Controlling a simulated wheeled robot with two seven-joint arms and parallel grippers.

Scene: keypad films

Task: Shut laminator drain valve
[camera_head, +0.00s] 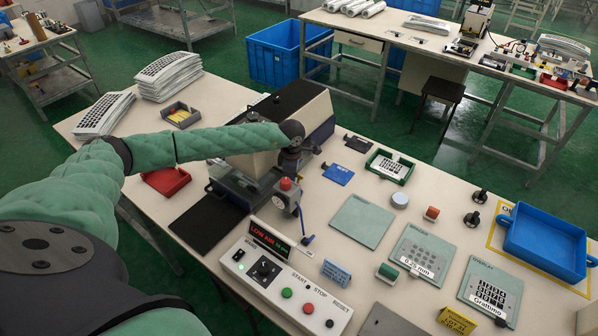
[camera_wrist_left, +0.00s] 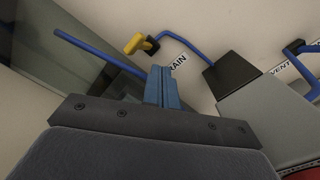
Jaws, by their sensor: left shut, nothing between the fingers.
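In the left wrist view a blue bent rod with a yellow end piece (camera_wrist_left: 135,44) stands by a partly covered label (camera_wrist_left: 178,66) whose visible letters read "AIN". The rod runs to a dark block (camera_wrist_left: 231,74). My left gripper (camera_wrist_left: 162,84) is shut and empty, its blue fingertips just below the yellow piece in the picture, apart from it in the image. In the head view my left arm reaches over the laminator (camera_head: 296,106); its wrist hides part of the machine, and I cannot make out the drain valve or fingertips there. My right gripper is not in view.
Another straight blue rod (camera_wrist_left: 98,53) passes left of my fingertips. A "VENT" label (camera_wrist_left: 280,70) and a second blue handle (camera_wrist_left: 302,58) are to the right.

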